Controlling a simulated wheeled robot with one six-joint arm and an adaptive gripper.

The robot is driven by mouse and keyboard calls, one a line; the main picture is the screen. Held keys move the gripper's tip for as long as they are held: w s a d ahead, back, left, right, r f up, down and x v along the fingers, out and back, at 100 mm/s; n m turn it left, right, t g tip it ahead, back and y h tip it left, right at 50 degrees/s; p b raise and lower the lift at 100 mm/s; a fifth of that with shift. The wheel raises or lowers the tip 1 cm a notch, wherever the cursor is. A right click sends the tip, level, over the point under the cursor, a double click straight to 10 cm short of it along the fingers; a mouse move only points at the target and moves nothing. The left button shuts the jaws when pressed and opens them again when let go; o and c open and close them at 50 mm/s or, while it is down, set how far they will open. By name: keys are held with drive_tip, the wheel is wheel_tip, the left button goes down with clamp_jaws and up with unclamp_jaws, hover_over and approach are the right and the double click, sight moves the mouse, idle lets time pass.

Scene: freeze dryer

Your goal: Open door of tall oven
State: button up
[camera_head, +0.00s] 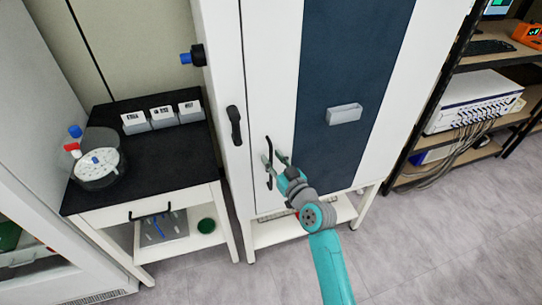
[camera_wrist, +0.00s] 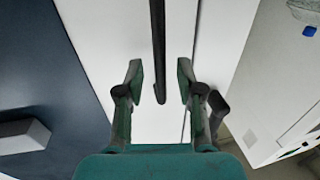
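The tall oven is a white cabinet (camera_head: 272,60) with a dark blue panel (camera_head: 350,50) on its front. A slim black vertical bar handle (camera_head: 269,180) is on the white part of its door, left of the panel. My gripper (camera_head: 274,159) is at this handle with its fingers apart. In the wrist view the bar handle (camera_wrist: 158,35) runs down from the top edge and ends between the two fingertips (camera_wrist: 160,80), with a gap on each side. How deep the bar sits between the fingers cannot be told. The door looks shut.
A thicker black handle (camera_head: 234,125) sits on the oven's left strip. A grey box (camera_head: 344,114) juts from the blue panel. A black-topped table (camera_head: 150,165) stands left, a shelf rack (camera_head: 440,165) right. Grey floor (camera_head: 440,240) is clear at the front right.

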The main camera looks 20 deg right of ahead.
drive_tip(key=shift+w+a, duration=0.15)
drive_tip(key=shift+w, duration=0.6)
drive_tip(key=shift+c, duration=0.3)
clamp_jaws()
drive_tip(key=shift+s, duration=0.1)
